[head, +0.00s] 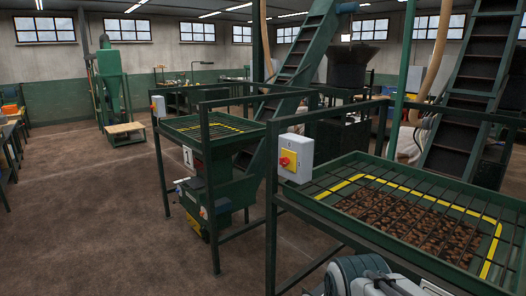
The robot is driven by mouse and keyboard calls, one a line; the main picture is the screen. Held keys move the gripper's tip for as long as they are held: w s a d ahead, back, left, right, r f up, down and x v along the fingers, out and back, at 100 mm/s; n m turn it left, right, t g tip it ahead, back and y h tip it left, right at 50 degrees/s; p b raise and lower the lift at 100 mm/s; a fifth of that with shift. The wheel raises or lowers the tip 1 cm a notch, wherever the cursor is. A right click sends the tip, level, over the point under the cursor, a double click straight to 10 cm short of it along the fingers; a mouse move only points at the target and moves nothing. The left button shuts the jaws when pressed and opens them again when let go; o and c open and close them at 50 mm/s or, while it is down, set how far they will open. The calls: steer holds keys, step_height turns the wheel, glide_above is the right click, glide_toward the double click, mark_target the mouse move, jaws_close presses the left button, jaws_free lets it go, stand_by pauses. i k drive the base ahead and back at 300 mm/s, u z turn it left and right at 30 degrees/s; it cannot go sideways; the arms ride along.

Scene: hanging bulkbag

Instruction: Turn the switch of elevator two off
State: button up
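A grey switch box (296,158) with a red knob on a yellow plate (288,160) is mounted on a green post of the near right elevator's frame. The knob's exact angle is too small to tell. No number shows on this elevator. A similar, smaller switch box (159,106) sits on the far left elevator's frame, which carries a sign with a 1 (188,157). Part of my arm shows at the bottom edge, below and right of the near switch box. My gripper's fingers are not visible.
A near hopper tray (318,196) with a grid over brown lumps is at right; a second tray (190,119) is behind it. Green posts and rails (271,215) stand beside the near switch. Brown floor (90,220) is open at left.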

mark_target(284, 162)
steer(key=i, duration=1.35)
steer(key=z, duration=0.05)
